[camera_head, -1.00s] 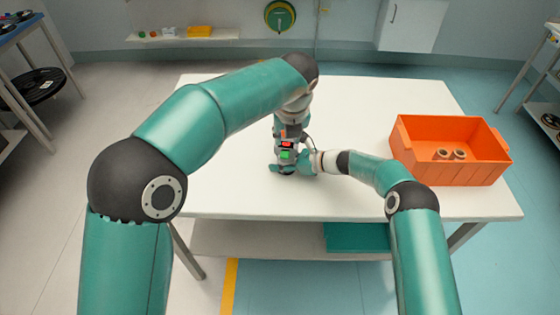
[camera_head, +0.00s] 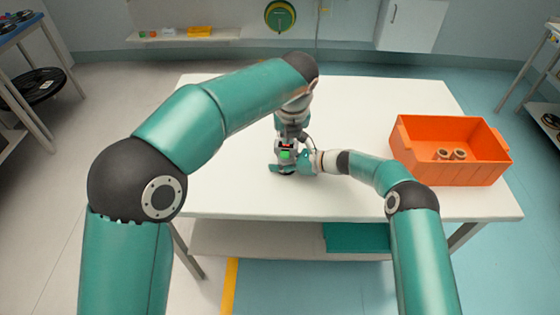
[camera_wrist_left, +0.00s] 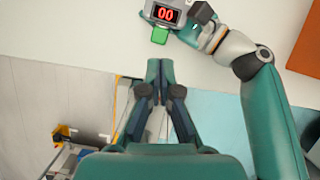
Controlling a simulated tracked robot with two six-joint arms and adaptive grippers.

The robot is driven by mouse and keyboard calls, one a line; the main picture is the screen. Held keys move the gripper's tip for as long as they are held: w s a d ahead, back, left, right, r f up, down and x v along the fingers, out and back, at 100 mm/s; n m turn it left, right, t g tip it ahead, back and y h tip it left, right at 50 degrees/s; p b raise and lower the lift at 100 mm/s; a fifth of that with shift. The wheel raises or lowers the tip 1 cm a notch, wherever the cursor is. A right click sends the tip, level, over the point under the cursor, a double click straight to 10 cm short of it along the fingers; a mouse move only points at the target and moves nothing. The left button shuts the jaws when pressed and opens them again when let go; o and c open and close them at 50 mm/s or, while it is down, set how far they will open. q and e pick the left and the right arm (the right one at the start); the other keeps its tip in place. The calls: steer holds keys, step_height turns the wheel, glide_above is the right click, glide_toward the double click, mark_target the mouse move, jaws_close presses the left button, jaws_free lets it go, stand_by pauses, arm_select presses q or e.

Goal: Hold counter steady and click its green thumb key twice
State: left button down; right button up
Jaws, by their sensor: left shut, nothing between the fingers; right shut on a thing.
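The counter (camera_wrist_left: 165,14) is a small grey device with a lit red display reading 00, at the top of the left wrist view. Its green thumb key (camera_wrist_left: 160,35) sticks out below the display; the key also shows in the head view (camera_head: 285,155). My right gripper (camera_wrist_left: 200,17) is shut on the counter from the side, at the table's near middle. My left gripper (camera_wrist_left: 160,64) is shut and empty, its tips pointing toward the green key. In the head view my left gripper (camera_head: 289,137) hangs over the counter, partly hiding the display. Contact with the key is not visible.
The white table (camera_head: 390,100) is mostly bare around the counter. An orange crate (camera_head: 452,174) with brown rolls stands at its right. A side table (camera_head: 22,28) with dark reels is at far left, and a shelf (camera_head: 182,36) at the back wall.

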mark_target(285, 148)
stand_by(0.5)
arm_select(q)
steer(key=shift+w+a+f+m+t, duration=0.1)
steer(key=shift+w+f+m+t, duration=0.6)
steer(key=shift+f+m, duration=0.7)
steer(key=shift+w+a+f+m+t, duration=0.1)
steer(key=shift+w+f+m+t, duration=0.35)
steer(key=shift+f+m+t, duration=1)
steer(key=shift+w+f+m+t, duration=0.5)
steer(key=shift+f+m, duration=0.45)
steer(key=shift+m, duration=0.9)
steer(key=shift+f, duration=0.15)
